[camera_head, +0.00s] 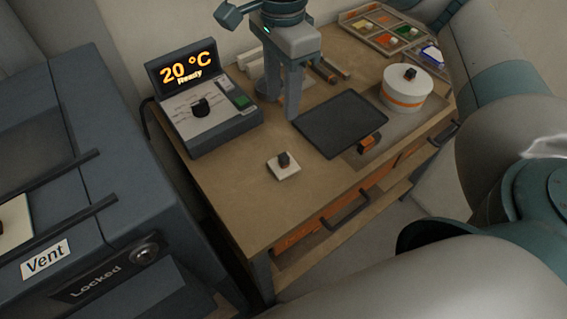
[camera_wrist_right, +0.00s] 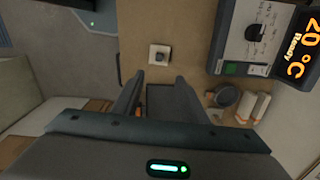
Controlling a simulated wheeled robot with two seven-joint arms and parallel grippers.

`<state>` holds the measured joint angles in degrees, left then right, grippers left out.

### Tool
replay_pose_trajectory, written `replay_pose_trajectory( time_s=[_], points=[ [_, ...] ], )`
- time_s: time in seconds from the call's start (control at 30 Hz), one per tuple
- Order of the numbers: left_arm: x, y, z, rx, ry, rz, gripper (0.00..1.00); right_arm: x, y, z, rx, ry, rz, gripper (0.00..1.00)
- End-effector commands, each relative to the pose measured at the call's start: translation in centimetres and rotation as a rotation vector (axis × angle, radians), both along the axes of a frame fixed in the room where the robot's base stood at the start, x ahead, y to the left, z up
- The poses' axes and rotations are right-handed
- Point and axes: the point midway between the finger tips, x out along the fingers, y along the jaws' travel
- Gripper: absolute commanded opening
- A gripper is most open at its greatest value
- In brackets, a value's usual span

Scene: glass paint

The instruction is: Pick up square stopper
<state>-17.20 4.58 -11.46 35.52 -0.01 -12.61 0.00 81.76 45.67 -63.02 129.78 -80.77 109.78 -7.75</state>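The square stopper (camera_head: 274,172) is a small white square plate with a dark knob, lying flat on the wooden bench in front of the controller box. It also shows in the right wrist view (camera_wrist_right: 152,58), upper middle, ahead of the fingertips. My right gripper (camera_head: 281,107) points down above the bench, behind the stopper in the head view and apart from it. Its two fingers are spread with nothing between them; they also show in the right wrist view (camera_wrist_right: 159,80). My left gripper is not seen clearly in either view.
A controller box (camera_head: 205,128) reading "20 °C Ready" stands left. A dark mat (camera_head: 335,128) and a round white lidded container (camera_head: 405,101) with an orange band are to the right. A colour tray (camera_head: 373,27) is behind. A cabinet marked "Vent" and "Locked" (camera_head: 80,225) stands left.

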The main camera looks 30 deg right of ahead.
Motion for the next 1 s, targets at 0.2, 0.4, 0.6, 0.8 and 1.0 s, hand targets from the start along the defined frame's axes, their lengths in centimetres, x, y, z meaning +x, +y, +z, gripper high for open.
replay_pose_trajectory(
  time_s=[0.2, 0.4, 0.6, 0.8, 1.0],
  points=[
    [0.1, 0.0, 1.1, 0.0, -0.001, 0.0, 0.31, -0.1, -0.1, -2.1, -0.001, 0.005, 0.0, 0.39],
    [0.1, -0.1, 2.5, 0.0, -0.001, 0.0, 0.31, -0.2, -0.1, -5.5, -0.001, 0.007, -0.001, 0.39],
    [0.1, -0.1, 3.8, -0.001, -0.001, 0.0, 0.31, -0.2, -0.1, -9.1, -0.001, 0.006, 0.0, 0.39],
    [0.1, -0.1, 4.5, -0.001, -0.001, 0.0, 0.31, -0.1, -0.1, -11.4, -0.001, 0.003, 0.0, 0.39],
    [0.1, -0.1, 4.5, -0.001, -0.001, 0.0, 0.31, -0.1, 0.0, -12.0, 0.0, 0.001, 0.001, 0.39]
  ],
)
